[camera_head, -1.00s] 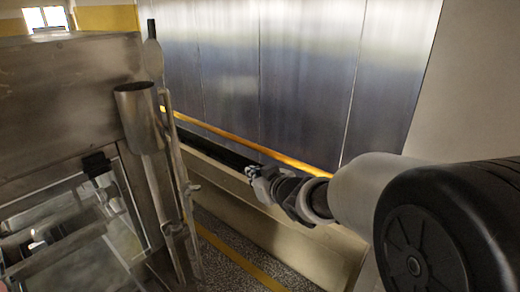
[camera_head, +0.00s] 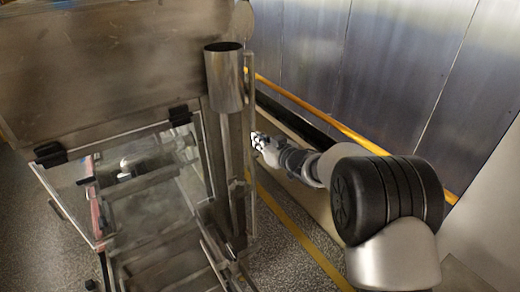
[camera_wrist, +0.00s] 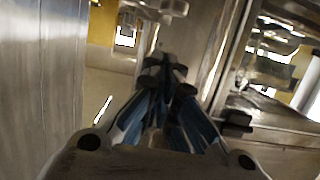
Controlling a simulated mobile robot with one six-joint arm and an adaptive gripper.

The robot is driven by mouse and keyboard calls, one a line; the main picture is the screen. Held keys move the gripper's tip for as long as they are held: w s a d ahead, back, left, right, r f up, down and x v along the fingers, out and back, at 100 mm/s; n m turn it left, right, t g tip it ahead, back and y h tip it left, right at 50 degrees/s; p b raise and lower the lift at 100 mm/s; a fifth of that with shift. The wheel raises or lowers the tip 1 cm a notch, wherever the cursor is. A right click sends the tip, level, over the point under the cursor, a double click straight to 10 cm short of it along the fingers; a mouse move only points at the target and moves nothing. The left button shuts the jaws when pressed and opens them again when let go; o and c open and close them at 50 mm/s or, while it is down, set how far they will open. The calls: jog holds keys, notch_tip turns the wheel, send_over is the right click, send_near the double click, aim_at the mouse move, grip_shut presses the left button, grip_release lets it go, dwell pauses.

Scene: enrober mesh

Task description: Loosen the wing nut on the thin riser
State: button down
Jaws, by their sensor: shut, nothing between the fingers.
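The thin riser (camera_head: 250,130) is a slim upright metal bar beside a wider open-topped metal tube (camera_head: 225,85) on the machine's right side. A small fitting (camera_head: 238,186) sits low between the tube and the riser; it may be the wing nut, but it is too small to be sure. My gripper (camera_head: 258,141) is just right of the riser in the head view, above that fitting; whether it touches the riser cannot be told. In the wrist view my gripper (camera_wrist: 165,72) has its fingers together and empty. No wing nut can be made out clearly there.
The steel machine body (camera_head: 110,60) fills the left, with a clear hinged panel (camera_head: 70,185) and metal rails below. A yellow rail (camera_head: 350,133) and steel wall panels (camera_head: 390,60) stand behind my arm. Speckled floor (camera_head: 290,265) shows below.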

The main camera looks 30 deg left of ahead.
aim_at(254, 158)
jog(key=shift+d+f, duration=0.15)
jog(key=shift+f, duration=1.45)
jog(key=shift+s+a+f+n+t+h+b, duration=0.2)
jog(key=shift+n+b, duration=0.45)
jog(key=shift+b, duration=1.25)
jog(key=shift+s+f+n+t+h+b, duration=0.3)
jog(key=shift+n+b, duration=0.35)
jog(key=shift+b, duration=1.2)
jog(key=shift+s+a+f+n+t+b, duration=0.15)
jog(key=shift+n+b, duration=0.2)
jog(key=shift+b, duration=0.6)
jog(key=shift+s+d+f+n+t+b, duration=0.15)
jog(key=shift+n+b, duration=0.25)
jog(key=shift+b, duration=0.55)
jog(key=shift+s+a+f+n+t+b, duration=0.1)
jog(key=shift+a+n+t+b, duration=0.2)
jog(key=shift+b, duration=0.65)
jog(key=shift+f+n+b, duration=0.15)
jog(key=shift+n+b, duration=0.5)
jog(key=shift+b, duration=0.8)
jog(key=shift+s+f+b, duration=0.15)
jog(key=shift+f+b, duration=0.1)
jog(key=shift+b, duration=0.75)
